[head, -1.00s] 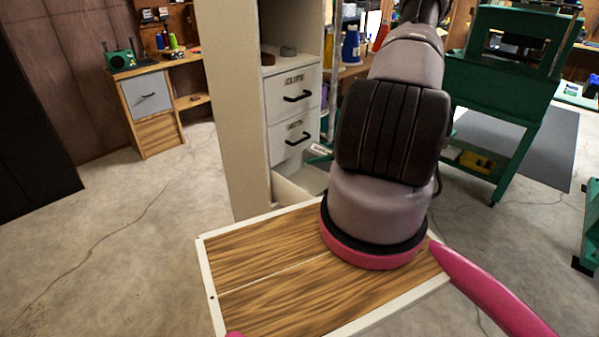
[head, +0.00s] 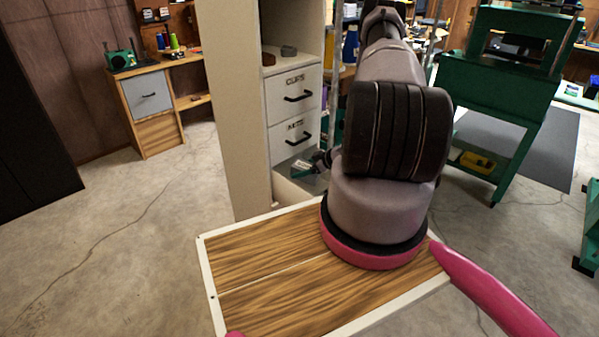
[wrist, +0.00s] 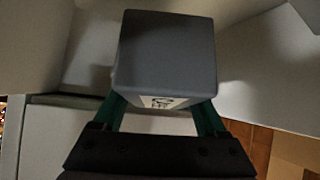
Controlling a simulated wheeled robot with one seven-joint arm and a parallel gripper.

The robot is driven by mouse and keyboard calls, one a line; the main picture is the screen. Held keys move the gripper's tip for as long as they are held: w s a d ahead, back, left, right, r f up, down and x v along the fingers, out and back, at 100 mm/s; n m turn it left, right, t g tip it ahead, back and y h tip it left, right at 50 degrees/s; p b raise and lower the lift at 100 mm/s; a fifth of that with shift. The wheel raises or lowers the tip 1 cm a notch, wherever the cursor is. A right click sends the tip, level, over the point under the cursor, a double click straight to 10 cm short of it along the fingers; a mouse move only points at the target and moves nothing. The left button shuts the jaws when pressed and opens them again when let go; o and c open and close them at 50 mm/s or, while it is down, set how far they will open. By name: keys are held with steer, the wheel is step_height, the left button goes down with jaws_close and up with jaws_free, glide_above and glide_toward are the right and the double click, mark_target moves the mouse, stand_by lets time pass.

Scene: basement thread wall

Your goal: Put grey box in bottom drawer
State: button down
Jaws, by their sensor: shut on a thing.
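The grey box (wrist: 165,55), with a white printed label on its near face, is held between the green fingers of my gripper (wrist: 162,108) in the wrist view. Pale panels of the bottom drawer (head: 287,190) surround it there. In the head view the bottom drawer of the white cabinet is pulled open. My gripper (head: 305,169) is at its opening, with a green finger tilted down over it. The box cannot be made out clearly in the head view, and I cannot tell whether it touches the drawer floor.
Two shut drawers, CLIPS (head: 293,94) and the one below it (head: 295,135), sit above the open one. A tall beige side panel (head: 240,110) stands left of them. A green machine stand (head: 500,95) is at the right. The floor at left is clear.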

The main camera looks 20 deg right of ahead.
steer(key=shift+w+a+r+g+h, duration=0.15)
steer(key=shift+w+g+h, duration=0.3)
steer(key=shift+g, duration=0.35)
steer(key=shift+w+g, duration=0.15)
steer(key=shift+g, duration=0.15)
steer(key=shift+f, duration=0.9)
steer(key=shift+f, duration=0.35)
steer(key=shift+f, duration=0.25)
jaws_free()
